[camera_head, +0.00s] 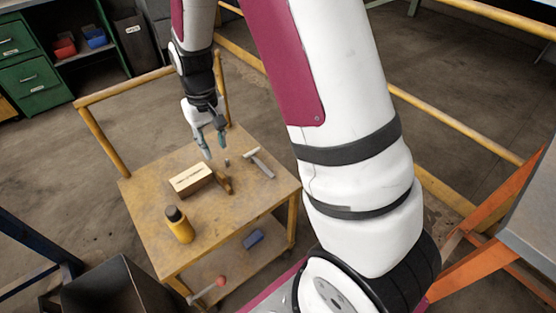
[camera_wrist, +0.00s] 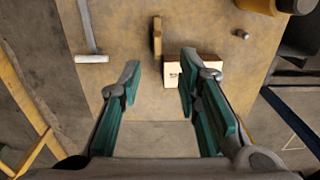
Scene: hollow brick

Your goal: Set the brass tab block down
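The brass tab block is most likely the narrow brass-brown piece (camera_head: 224,183) on the cart top, beside a pale labelled box. It also shows in the wrist view (camera_wrist: 157,38), beyond my fingertips, with clear space between it and them. My gripper (camera_head: 214,150) is over the far part of the cart top, pointing down. The right finger overlaps part of the pale box (camera_wrist: 206,70) in that view.
The wooden cart top (camera_head: 150,203) also bears a yellow bottle (camera_head: 180,227) and a light-handled tool (camera_head: 260,164). A small cylinder (camera_wrist: 242,34) lies near the bottle in the wrist view. Yellow rails (camera_head: 100,138) rise around the cart. The tabletop between tool and tab piece is clear.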

